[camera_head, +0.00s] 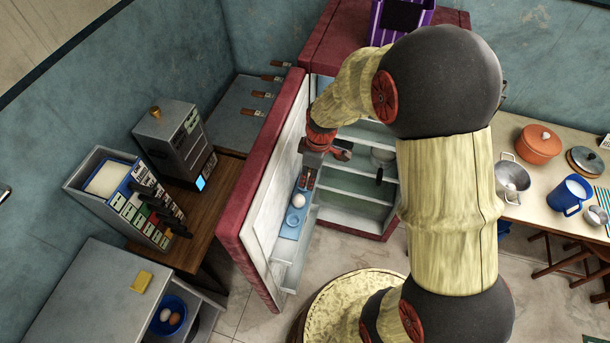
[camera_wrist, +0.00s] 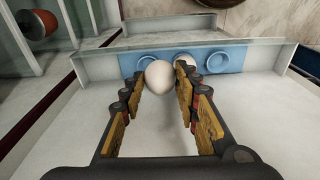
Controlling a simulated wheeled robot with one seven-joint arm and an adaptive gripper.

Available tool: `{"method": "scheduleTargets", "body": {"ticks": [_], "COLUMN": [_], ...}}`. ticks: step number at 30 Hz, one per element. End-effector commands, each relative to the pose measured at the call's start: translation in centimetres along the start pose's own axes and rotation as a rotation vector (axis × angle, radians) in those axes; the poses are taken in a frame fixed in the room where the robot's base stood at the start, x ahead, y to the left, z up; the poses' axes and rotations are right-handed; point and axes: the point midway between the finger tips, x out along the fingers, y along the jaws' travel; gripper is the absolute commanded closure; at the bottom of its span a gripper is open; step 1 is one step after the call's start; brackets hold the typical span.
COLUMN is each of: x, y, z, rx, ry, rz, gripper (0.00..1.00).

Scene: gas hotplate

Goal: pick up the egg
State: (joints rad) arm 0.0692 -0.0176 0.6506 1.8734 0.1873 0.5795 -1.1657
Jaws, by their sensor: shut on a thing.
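A white egg (camera_wrist: 159,77) sits between the fingertips of my gripper (camera_wrist: 161,84) in the wrist view, and the gripper is shut on it. Behind it is the blue egg holder (camera_wrist: 240,57) with round cups, on the refrigerator door shelf. A second pale egg (camera_wrist: 181,58) shows partly behind the right finger. In the head view, my gripper (camera_head: 308,178) reaches down at the open door beside the blue holder (camera_head: 286,236). A white egg (camera_head: 299,200) shows just below the gripper there; I cannot tell which of the two it is.
The open red refrigerator door (camera_head: 247,226) stands close to the gripper's left. Fridge shelves (camera_head: 352,188) are to its right. A blue bowl (camera_head: 183,323) with other eggs is at lower left. A table with an orange pot (camera_head: 538,146) is at right.

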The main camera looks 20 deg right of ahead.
Motion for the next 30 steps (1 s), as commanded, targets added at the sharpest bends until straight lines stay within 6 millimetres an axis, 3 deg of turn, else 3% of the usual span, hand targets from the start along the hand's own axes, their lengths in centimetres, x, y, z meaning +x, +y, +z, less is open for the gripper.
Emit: {"method": "scheduleTargets", "body": {"ticks": [3,12,18,23,30], "x": [-3.2,-5.8,-6.8,-7.1,-7.3], "y": [-1.5,-5.8,-7.3,-7.4,-5.5], "z": [1.1,5.0,6.3,7.2,10.2], "rx": [0.0,0.001,0.001,0.002,0.006], "ry": [0.003,0.002,0.001,0.001,0.0], "rz": [0.005,0.003,0.001,0.001,0.001], "gripper": [0.77,0.77,0.77,0.77,0.77]}}
